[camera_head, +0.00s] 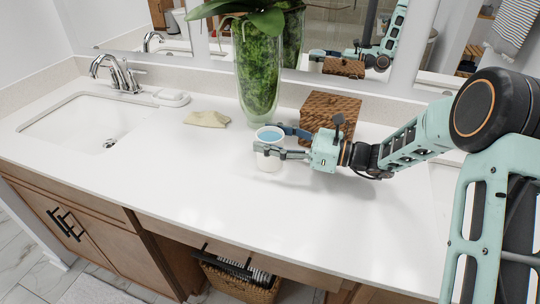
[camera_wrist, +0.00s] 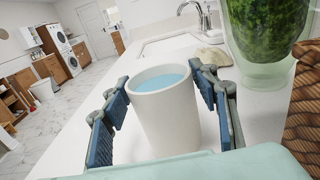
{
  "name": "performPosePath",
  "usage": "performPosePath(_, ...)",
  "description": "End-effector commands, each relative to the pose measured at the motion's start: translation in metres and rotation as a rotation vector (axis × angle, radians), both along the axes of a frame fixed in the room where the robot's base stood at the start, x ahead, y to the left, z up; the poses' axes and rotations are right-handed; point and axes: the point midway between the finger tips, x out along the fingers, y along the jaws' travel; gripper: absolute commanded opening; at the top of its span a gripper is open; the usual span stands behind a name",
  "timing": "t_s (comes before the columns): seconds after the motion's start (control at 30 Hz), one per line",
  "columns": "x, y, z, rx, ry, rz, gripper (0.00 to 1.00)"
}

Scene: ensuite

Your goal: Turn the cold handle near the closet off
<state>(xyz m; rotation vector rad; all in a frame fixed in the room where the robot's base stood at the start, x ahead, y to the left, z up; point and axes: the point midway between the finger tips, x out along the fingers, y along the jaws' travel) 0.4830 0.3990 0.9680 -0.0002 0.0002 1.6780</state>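The chrome faucet (camera_head: 115,72) stands behind the left sink (camera_head: 72,122) in the head view. Its lever handles are small, and I cannot tell which is cold or whether water runs. The faucet also shows at the top of the wrist view (camera_wrist: 204,14). No closet is clearly identifiable. My gripper (camera_head: 276,140) is far to the right of the faucet, low over the counter. Its fingers are spread on both sides of a white cup (camera_wrist: 165,115) with a blue surface inside. The wrist view shows the cup between the finger pads; firm contact is not clear.
A glass vase with green filling (camera_head: 257,75) and a brown woven box (camera_head: 331,112) stand behind the cup. A beige cloth or soap-like piece (camera_head: 207,119) and a white soap dish (camera_head: 171,97) lie toward the sink. The front of the counter (camera_head: 190,185) is clear.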

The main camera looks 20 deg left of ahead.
Motion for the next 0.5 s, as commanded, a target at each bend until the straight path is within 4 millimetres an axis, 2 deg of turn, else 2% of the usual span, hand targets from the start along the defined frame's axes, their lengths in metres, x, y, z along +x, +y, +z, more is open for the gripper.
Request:
performPosePath(0.07,0.0,-0.0001,0.0,0.0,0.0,0.0,0.43)
performPosePath(0.43,0.0,-0.0003,0.0,0.0,0.0,0.0,0.03)
performPosePath(0.5,0.0,-0.0003,0.0,0.0,0.0,0.0,0.0)
